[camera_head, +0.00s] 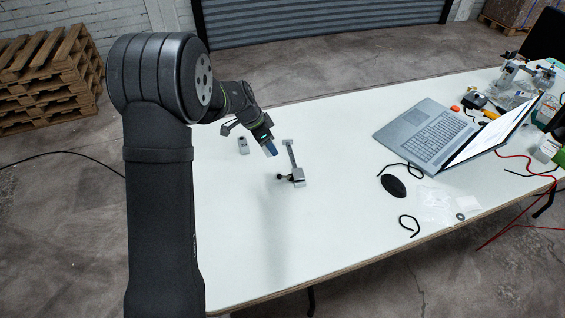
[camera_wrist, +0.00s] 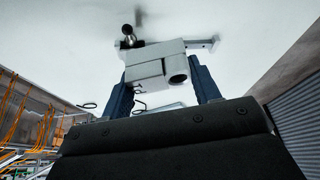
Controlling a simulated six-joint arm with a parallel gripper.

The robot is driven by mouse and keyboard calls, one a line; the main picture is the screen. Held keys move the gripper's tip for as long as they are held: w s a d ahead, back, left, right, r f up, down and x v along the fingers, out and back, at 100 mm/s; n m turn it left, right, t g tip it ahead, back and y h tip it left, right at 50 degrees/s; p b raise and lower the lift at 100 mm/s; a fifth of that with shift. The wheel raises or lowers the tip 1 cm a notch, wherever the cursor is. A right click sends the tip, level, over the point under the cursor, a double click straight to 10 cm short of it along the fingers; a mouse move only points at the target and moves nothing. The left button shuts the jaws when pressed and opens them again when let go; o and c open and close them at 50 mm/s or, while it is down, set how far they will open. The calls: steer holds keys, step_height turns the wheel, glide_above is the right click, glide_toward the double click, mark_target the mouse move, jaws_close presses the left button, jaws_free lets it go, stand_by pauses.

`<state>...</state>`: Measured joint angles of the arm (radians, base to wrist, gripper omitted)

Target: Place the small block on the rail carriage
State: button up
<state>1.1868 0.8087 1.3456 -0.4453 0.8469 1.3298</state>
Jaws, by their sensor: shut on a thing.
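My gripper (camera_head: 270,148) is over the white table, with its blue fingers pointing down. In the wrist view, my gripper (camera_wrist: 162,78) is shut on the small block (camera_wrist: 150,71), a light grey piece with a round opening in one end. The block is hard to make out in the head view. The grey rail (camera_head: 291,155) lies on the table just right of my gripper, with a blocky grey part, which looks like the carriage (camera_head: 298,177), at its near end. Beyond the held block, the wrist view partly shows the rail (camera_wrist: 203,44).
A dark round-ended knob (camera_head: 281,177) sticks out beside the rail's near end. An open laptop (camera_head: 425,133), a black mouse (camera_head: 393,186) and cables are to the right. The table's front middle is clear.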

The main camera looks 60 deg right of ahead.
steer(key=s+a+r+n, duration=0.1)
steer(key=s, duration=0.9)
steer(key=s+a+r+n, duration=0.1)
steer(key=s+r, duration=0.1)
steer(key=s, duration=0.8)
glide_above(302, 171)
steer(key=a, duration=0.1)
steer(key=shift+t+h, duration=0.3)
steer(key=f, duration=0.7)
steer(key=shift+w+a+f, duration=0.1)
steer(key=shift+w+a, duration=0.1)
steer(key=shift+w, duration=0.15)
steer(key=shift+f, duration=2)
steer(key=shift+f, duration=0.1)
steer(key=o, duration=1.1)
steer(key=v, duration=1.2)
steer(key=shift+w, duration=0.1)
